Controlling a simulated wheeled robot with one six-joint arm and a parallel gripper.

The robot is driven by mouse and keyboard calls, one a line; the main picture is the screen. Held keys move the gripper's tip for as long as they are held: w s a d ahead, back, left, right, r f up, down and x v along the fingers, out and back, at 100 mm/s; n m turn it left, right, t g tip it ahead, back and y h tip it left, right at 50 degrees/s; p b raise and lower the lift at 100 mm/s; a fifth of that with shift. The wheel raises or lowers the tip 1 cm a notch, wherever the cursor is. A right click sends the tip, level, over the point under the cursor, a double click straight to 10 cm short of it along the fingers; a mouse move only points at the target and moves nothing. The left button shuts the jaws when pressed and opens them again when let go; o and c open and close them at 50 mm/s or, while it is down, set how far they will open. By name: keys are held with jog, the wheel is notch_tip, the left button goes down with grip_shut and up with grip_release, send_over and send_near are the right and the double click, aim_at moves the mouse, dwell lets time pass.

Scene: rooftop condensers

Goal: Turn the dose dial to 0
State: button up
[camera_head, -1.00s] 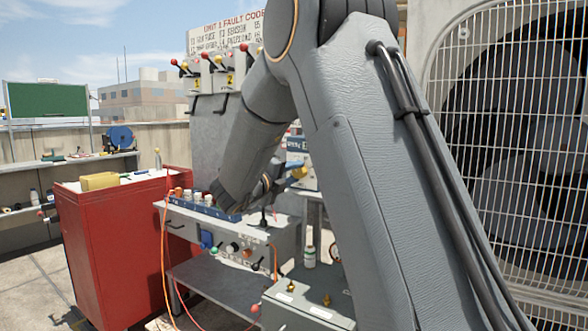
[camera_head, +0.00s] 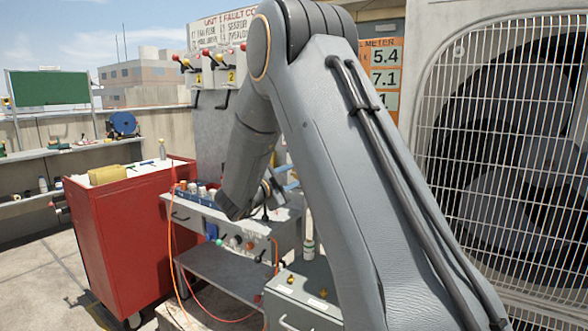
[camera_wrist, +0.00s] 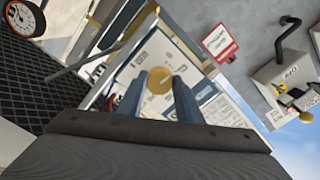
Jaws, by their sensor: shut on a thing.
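A round yellow-brass knob (camera_wrist: 159,81), which looks like the dose dial, stands in front of a white panel (camera_wrist: 165,50) with small dark markings in the wrist view. The two blue-grey fingers of my gripper (camera_wrist: 158,90) are on either side of it and shut on it. I cannot read any dial numbers or a pointer. In the head view only a bit of my gripper (camera_head: 284,180) shows at the edge of my arm, above the right end of the grey bench, and the knob is hidden there.
The grey bench (camera_head: 205,262) carries bottles in a blue rack (camera_head: 196,192) and knobs on its front. A red cabinet (camera_head: 120,235) stands left, an orange cable (camera_head: 171,240) hangs between. A grey box (camera_head: 298,300) is in front; a large fan unit (camera_head: 430,130) is at right.

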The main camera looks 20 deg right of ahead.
jog(key=n+p, duration=0.3)
jog(key=n, duration=0.2)
jog(key=shift+f+n+p, duration=0.1)
jog(key=shift+n+p, duration=0.2)
jog(key=shift+p, duration=0.05)
dwell(0.4)
jog(key=o, duration=1)
jog(key=shift+o, duration=0.2)
jog(key=b+v, duration=0.1)
jog(key=v, duration=0.6)
jog(key=shift+s+a, duration=0.25)
jog(key=shift+a, duration=0.1)
